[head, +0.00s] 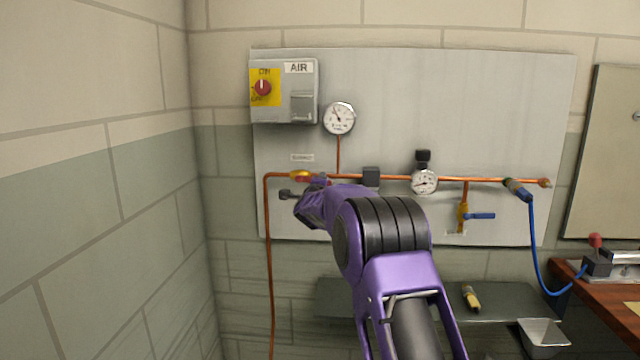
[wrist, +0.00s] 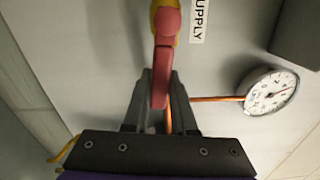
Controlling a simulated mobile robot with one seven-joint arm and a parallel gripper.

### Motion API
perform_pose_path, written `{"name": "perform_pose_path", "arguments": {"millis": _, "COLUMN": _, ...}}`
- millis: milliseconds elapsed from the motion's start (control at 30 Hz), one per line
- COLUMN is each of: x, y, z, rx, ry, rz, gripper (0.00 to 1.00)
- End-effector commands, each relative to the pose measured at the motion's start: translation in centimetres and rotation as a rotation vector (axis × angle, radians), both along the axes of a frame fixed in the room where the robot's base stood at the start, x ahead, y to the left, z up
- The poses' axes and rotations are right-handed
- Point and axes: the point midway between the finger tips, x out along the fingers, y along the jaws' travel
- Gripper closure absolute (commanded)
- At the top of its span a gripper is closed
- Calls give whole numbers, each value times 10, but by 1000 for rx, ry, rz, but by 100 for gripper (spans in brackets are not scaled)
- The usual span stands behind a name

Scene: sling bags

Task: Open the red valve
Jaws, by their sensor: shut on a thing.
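The red valve has a yellow body (head: 299,175) on the copper pipe at the left of the wall panel in the head view. In the wrist view its red lever (wrist: 166,30) runs from the yellow body down between my fingers, roughly in line with the pipe behind it. My gripper (wrist: 160,82) is shut on the red lever, one finger on each side. In the head view my purple arm hides most of the gripper and part of the lever.
A SUPPLY label (wrist: 198,18) is beside the valve. A gauge (head: 339,118) stands above the pipe, with a second gauge (head: 424,182) farther right. An AIR switch box (head: 284,90) is at upper left. A blue-handled valve (head: 480,216) and blue hose (head: 536,255) are right.

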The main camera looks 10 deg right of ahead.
Motion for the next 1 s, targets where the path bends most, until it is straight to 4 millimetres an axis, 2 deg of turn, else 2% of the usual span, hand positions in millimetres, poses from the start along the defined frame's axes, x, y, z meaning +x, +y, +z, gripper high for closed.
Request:
{"name": "perform_pose_path", "arguments": {"millis": 333, "x": 0, "y": -1, "z": 10, "rx": -128, "ry": 32, "rz": 0, "gripper": 100}}
{"name": "perform_pose_path", "arguments": {"millis": 867, "x": 0, "y": 0, "z": 11, "rx": -151, "ry": 37, "rz": 1, "gripper": 100}}
{"name": "perform_pose_path", "arguments": {"millis": 900, "x": 0, "y": 0, "z": 12, "rx": -151, "ry": 37, "rz": 1, "gripper": 68}}
{"name": "perform_pose_path", "arguments": {"millis": 1000, "x": 0, "y": 0, "z": 11, "rx": -150, "ry": 37, "rz": 1, "gripper": 50}}
